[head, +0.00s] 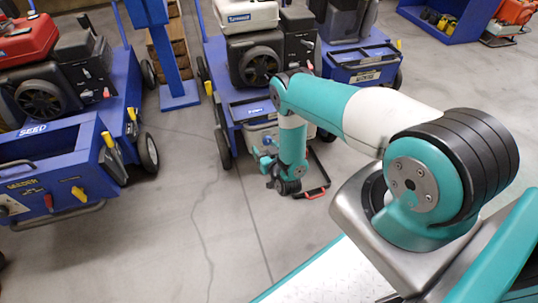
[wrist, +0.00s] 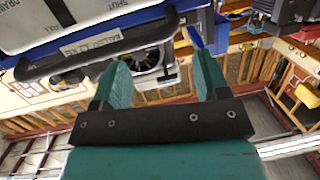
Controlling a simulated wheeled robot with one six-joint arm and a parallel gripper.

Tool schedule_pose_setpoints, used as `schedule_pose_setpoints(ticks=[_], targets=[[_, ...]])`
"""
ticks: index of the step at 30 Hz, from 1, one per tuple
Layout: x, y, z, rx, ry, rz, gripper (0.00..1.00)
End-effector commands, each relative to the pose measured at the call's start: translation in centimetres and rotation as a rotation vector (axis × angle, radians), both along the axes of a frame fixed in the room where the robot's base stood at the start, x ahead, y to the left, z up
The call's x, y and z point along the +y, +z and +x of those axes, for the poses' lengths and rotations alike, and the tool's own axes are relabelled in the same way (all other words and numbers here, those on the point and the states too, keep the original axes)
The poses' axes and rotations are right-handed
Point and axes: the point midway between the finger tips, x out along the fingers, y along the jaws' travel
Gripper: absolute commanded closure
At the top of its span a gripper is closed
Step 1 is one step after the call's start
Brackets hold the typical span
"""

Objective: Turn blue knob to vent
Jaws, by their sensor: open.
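A small blue spot that looks like the blue knob (head: 267,141) shows on the pale front panel (head: 258,131) of the middle blue machine in the head view, just left of my forearm. Its pointer direction is too small to read. My gripper (head: 262,163) is low in front of that panel, below the knob and apart from it as far as I can tell. In the wrist view my gripper (wrist: 162,82) is open, with two teal fingers apart and nothing held.
A red-and-black handle (head: 318,185) juts out low beside my wrist. The seeder machine (head: 50,175) stands at left. The concrete floor (head: 190,230) in front is clear.

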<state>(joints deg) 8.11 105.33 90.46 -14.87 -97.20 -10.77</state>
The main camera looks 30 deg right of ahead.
Motion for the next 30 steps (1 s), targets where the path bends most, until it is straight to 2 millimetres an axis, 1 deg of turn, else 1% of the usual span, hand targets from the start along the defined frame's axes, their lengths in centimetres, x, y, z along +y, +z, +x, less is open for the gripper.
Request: schedule_pose_setpoints(ticks=[1, 3, 6, 7, 9, 11, 14, 17, 21, 30], targets=[[-0.6, -3.8, -2.4, -0.024, -0.027, -0.021, 0.32], [-1.2, -5.9, -4.9, -0.066, -0.057, -0.050, 0.32], [-1.6, -7.6, -7.6, -0.108, -0.084, -0.080, 0.32], [-1.6, -7.9, -8.1, -0.118, -0.090, -0.085, 0.32], [-1.8, -8.3, -8.8, -0.132, -0.099, -0.094, 0.32], [-1.9, -8.5, -8.8, -0.137, -0.102, -0.098, 0.32], [-2.1, -8.6, -8.0, -0.141, -0.103, -0.100, 0.32], [-2.5, -8.8, -6.6, -0.142, -0.102, -0.100, 0.32], [-3.4, -8.5, -3.6, -0.143, -0.103, -0.099, 0.32], [-5.3, -8.6, 2.9, -0.141, -0.101, -0.099, 0.32]])
